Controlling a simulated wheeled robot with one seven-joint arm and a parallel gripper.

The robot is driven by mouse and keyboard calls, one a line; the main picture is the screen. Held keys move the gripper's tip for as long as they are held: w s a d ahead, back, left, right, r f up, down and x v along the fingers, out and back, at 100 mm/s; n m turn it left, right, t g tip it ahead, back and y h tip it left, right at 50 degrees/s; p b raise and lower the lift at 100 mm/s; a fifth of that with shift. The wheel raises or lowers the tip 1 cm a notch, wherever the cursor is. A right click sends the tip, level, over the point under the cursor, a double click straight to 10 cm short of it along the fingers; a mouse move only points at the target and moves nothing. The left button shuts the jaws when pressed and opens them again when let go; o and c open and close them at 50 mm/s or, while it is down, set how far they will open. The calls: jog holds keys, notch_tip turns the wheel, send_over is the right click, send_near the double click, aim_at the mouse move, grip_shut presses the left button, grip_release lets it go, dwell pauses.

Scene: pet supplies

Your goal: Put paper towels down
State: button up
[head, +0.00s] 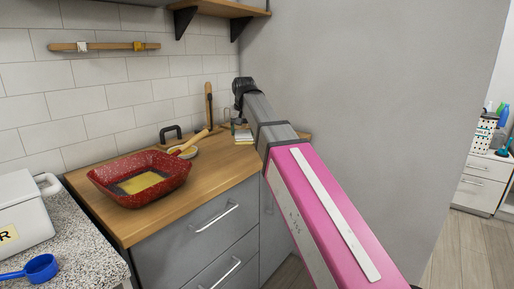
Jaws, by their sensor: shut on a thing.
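My arm reaches forward from the lower right over the wooden counter (217,163). Its dark end, with my gripper (240,97), is in the back corner where the tiled wall meets the grey wall. The fingers are small and mostly hidden by the wrist. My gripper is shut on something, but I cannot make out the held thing. No paper towels can be made out for certain in the head view.
A red pan (115,178) sits on the counter, with a rolling pin (188,142) behind it. Small items (243,137) stand below the arm's end. A white box (22,212) and blue scoop (38,268) are at left. A shelf (222,8) hangs above.

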send_over(255, 152)
jog(key=f, duration=0.4)
jog(key=shift+s+f, duration=0.1)
jog(key=shift+s, duration=0.25)
jog(key=shift+f, duration=1.9)
jog(key=o, duration=1)
jog(key=shift+f, duration=0.1)
jog(key=shift+o, duration=0.2)
notch_tip(255, 152, up, 12)
jog(key=s, duration=0.2)
jog(key=shift+s+d, duration=0.15)
jog(key=shift+d, duration=0.15)
